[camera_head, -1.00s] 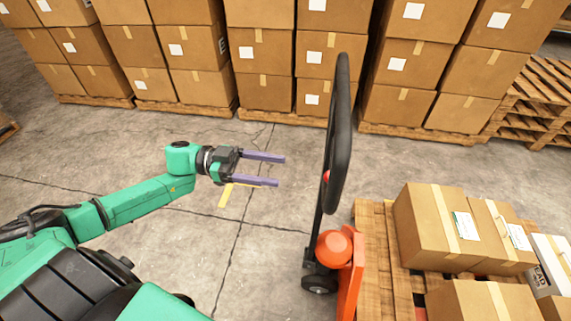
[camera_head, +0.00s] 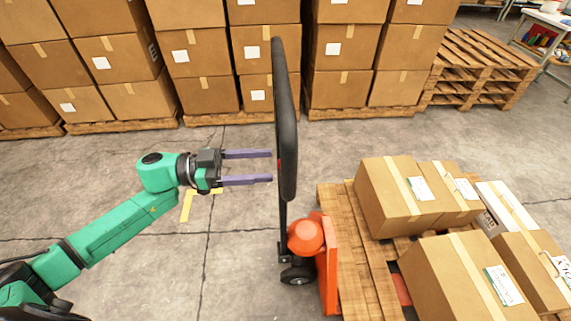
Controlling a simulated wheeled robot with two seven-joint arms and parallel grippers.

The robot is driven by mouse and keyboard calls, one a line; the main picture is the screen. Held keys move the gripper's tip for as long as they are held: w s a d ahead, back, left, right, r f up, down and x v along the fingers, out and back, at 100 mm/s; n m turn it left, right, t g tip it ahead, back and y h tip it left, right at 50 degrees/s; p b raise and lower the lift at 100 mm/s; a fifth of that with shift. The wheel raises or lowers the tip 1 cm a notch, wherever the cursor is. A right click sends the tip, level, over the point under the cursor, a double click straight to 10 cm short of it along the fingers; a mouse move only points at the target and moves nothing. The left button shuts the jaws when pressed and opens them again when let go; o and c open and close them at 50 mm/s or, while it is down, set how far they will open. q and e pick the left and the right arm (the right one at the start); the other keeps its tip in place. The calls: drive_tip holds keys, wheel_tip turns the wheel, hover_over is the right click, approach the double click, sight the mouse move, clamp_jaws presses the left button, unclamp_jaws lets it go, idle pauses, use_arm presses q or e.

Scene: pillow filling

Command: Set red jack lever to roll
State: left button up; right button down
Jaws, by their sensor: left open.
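A pallet jack with a tall black loop handle (camera_head: 287,130) and an orange-red pump body (camera_head: 306,236) stands upright in the middle of the view. A small bit of red, likely the lever, shows at the handle's left edge (camera_head: 279,166); most of it is hidden behind the handle's rim. My left gripper (camera_head: 271,166) is open and empty, its two purple fingers pointing right. The fingertips are just left of the handle in the picture; I cannot tell whether they touch it. My right gripper is not in view.
The jack stands at a wooden pallet (camera_head: 338,250) loaded with cardboard boxes (camera_head: 398,200) on the right. Stacked boxes (camera_head: 200,75) on pallets line the back. Empty pallets (camera_head: 480,70) and a white table (camera_head: 550,35) are at the far right. The concrete floor around my left arm is clear.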

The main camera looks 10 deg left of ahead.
use_arm(q)
drive_tip(key=p+x, duration=0.1)
drive_tip(key=x, duration=0.4)
drive_tip(key=shift+w+d, duration=0.2)
drive_tip(key=shift+d, duration=0.2)
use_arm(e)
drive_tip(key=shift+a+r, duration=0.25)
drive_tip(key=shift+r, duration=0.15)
use_arm(q)
drive_tip(key=c, duration=1.1)
drive_tip(key=shift+r, duration=0.1)
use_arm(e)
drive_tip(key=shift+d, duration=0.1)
